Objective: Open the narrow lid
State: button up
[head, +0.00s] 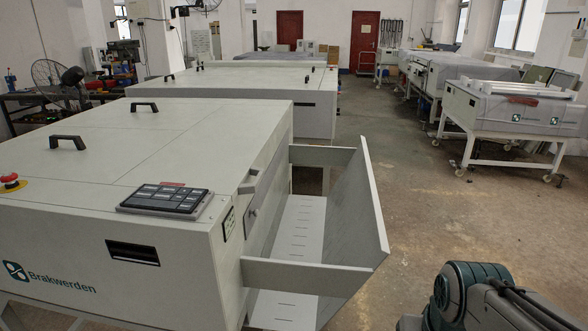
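The near plate processor (60,235) is a large pale box on the left with a flat top. Thin seams divide its top into panels (190,125), which lie flat and level. Two black handles stand on the top, one nearer (68,141) and one farther (145,106). Small grey handles (250,187) show on the side facing the tray. Which panel is the narrow lid I cannot tell for certain. My arm shows at the lower right, apart from the machine. My gripper is not in view.
An angled open tray (365,205) juts from the machine's right side. A keypad (165,198) and red stop button (10,181) sit on top. A similar machine (230,85) stands behind. A wheeled machine (515,115) stands at right. Floor (420,190) between is clear.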

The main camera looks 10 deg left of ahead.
aim_at(218, 153)
jog(key=u, duration=0.45)
jog(key=i, duration=0.9)
jog(key=u, duration=0.8)
